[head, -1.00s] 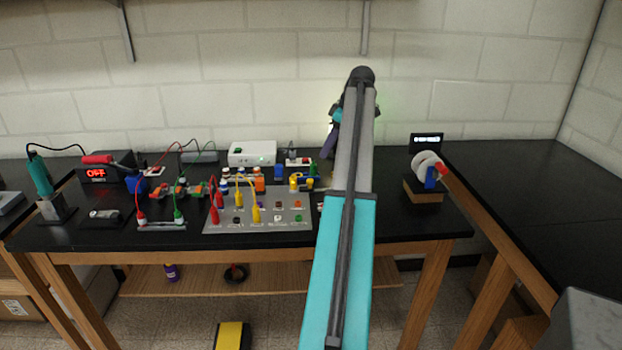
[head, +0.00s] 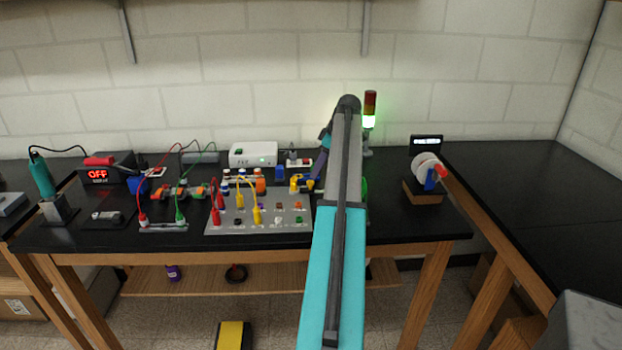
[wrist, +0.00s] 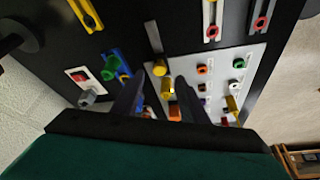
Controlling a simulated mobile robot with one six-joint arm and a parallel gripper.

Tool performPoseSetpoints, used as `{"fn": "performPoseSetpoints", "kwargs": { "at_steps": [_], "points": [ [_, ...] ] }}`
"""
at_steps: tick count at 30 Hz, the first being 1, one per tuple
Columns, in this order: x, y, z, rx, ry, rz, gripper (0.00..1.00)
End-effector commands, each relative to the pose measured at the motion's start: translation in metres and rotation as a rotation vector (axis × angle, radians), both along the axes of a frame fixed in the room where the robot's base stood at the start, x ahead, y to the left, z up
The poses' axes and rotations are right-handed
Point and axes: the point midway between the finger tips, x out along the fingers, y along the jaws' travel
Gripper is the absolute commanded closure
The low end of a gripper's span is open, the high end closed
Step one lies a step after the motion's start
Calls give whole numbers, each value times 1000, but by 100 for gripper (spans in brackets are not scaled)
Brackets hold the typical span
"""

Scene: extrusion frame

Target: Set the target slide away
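I cannot pick out a target slide for certain in either view. My gripper (wrist: 160,82) is open in the wrist view, its two dark fingers apart, pointing down at the bench. A yellow plug (wrist: 160,68) on the light grey socket panel (wrist: 215,75) shows between the fingertips; I see no contact. In the head view, my wrist hangs down behind my arm near the panel (head: 270,222)'s back right corner, close to a yellow part (head: 298,183). The fingers are hard to make out there.
The panel carries plugs and yellow leads (head: 257,213). Behind stands a white box (head: 253,153); a lit stack light (head: 369,110) is right of my arm. A reel device (head: 427,170) stands at the right. In the wrist view, a blue holder (wrist: 107,60) lies left. Bench between arm and reel is mostly clear.

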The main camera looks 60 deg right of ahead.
Motion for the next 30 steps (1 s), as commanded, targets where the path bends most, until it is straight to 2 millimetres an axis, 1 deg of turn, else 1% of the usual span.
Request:
{"fn": "performPoseSetpoints", "kwargs": {
  "at_steps": [6,12,17,25,29,30],
  "points": [
    [11,3,-26,1,1,0,60],
    [18,5,-43,1,0,1,60],
    [20,5,-48,-1,0,1,60],
    [21,5,-49,-1,0,2,60],
    [21,5,-49,-1,0,2,82],
    [21,5,-49,-1,0,2,89]
  ]
}}
